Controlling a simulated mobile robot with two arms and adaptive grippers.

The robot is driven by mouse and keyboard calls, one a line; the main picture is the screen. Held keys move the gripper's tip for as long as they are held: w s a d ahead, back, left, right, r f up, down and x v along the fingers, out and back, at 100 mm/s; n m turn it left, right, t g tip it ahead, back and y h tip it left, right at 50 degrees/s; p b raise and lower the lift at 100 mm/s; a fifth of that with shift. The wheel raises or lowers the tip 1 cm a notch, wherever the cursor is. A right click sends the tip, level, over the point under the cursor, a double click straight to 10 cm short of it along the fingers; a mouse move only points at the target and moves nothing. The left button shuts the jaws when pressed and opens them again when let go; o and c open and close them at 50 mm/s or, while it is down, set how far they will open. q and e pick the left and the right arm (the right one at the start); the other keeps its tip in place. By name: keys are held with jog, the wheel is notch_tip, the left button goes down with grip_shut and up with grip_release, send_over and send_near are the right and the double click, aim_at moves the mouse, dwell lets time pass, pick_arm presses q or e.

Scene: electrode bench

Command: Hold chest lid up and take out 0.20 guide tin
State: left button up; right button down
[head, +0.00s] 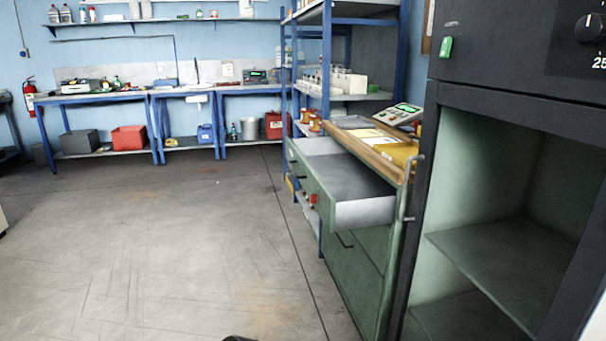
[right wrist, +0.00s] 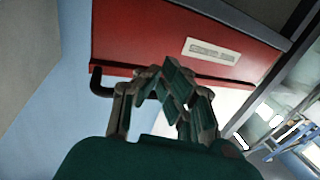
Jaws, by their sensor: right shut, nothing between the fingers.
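My right gripper (right wrist: 180,88) shows in the right wrist view, shut and empty. Beyond its fingers is a red panel (right wrist: 140,35) with a white label (right wrist: 211,51), too blurred to read, and a black handle (right wrist: 98,82) at its lower left. The fingers overlap the panel's lower edge in the picture; I cannot tell whether they touch it. I cannot tell whether this panel is part of the chest. No chest lid or 0.20 guide tin can be made out in the head view. My left gripper is not in view.
A green cabinet has an open, seemingly empty drawer (head: 361,212) jutting over the floor. A dark open-fronted cabinet (head: 430,200) stands at right. Blue shelving (head: 327,60) holds small containers. Blue benches (head: 150,95) line the back wall. The left and middle floor (head: 180,240) is clear.

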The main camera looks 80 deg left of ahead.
jog(key=s, duration=0.7)
dwell(0.6)
